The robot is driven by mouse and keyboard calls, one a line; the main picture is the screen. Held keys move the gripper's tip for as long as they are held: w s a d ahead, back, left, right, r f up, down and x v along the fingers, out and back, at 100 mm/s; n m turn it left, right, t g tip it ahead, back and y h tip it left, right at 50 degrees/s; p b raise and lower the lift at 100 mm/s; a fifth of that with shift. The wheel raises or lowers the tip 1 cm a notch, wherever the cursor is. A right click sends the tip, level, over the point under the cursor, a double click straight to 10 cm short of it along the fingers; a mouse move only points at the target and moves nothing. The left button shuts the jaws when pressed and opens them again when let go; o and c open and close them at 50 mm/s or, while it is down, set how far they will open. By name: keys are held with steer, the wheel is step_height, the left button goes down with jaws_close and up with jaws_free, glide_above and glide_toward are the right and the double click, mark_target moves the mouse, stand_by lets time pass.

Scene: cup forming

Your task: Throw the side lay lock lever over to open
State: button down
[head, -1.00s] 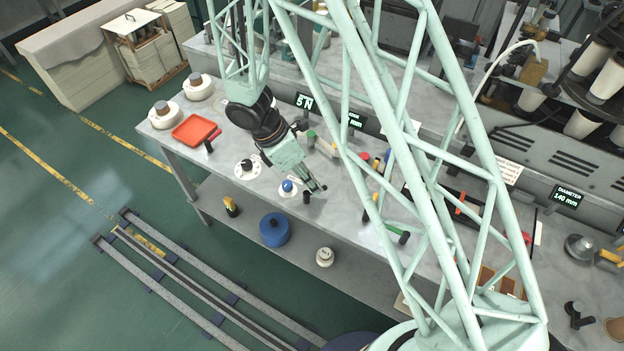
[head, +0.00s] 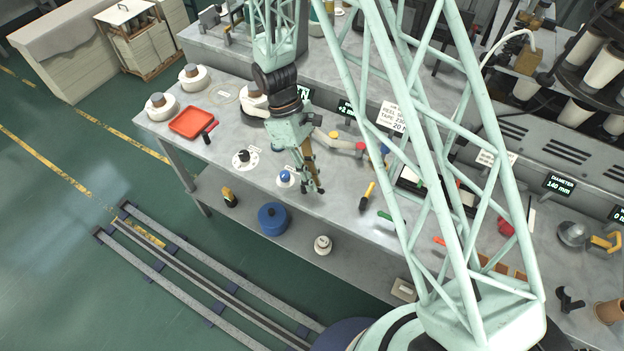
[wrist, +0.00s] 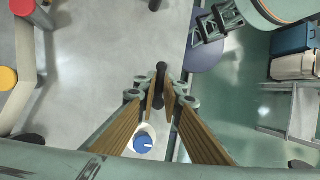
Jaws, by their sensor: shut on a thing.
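My gripper (head: 314,187) is near the bench's front edge, fingers pointing down, just right of a blue knob (head: 285,177) on a white disc. In the wrist view, my gripper (wrist: 161,98) is shut on a slim black lever (wrist: 161,74), taken to be the side lay lock lever. Its dark end sticks out past the fingertips. The rest of it is hidden between the fingers, and its label cannot be read. The blue knob also shows in the wrist view (wrist: 143,142), beside the fingers.
A black dial (head: 243,157) and red tray (head: 190,122) lie to the left. A jointed pale arm with yellow and red caps (head: 347,142) is behind my gripper. A yellow-handled tool (head: 367,195) lies to the right. The bench front edge is close.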

steer(key=shift+s+m, duration=0.1)
steer(key=shift+m, duration=0.3)
steer(key=c, duration=2.7)
jaws_free()
steer(key=shift+c, duration=0.2)
steer(key=shift+r, duration=0.1)
steer(key=v, duration=1.1)
steer(key=shift+w+r, duration=0.3)
steer(key=shift+r, duration=0.1)
